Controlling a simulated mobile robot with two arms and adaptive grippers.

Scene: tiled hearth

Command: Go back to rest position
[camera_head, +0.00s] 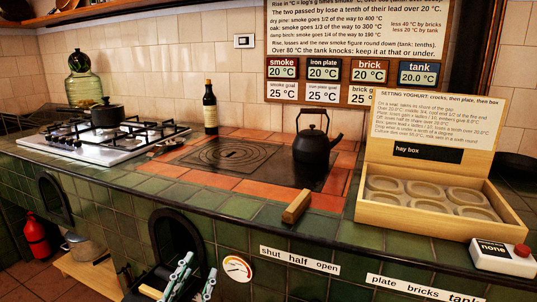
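My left gripper (198,274) shows at the bottom edge, left of centre, in front of the dark arched opening of the tiled hearth (230,208). Its two pale teal fingers stand apart with nothing visible between them, so it is open and empty. Most of the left arm is outside the picture. My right gripper is not in view.
A black kettle (318,147) stands on the iron plate (237,153). A wooden block (297,206) lies at the counter's front edge. The hay box (408,222), a red-button box (503,259), a gas hob (80,148) and a bottle (210,108) are on the counter.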

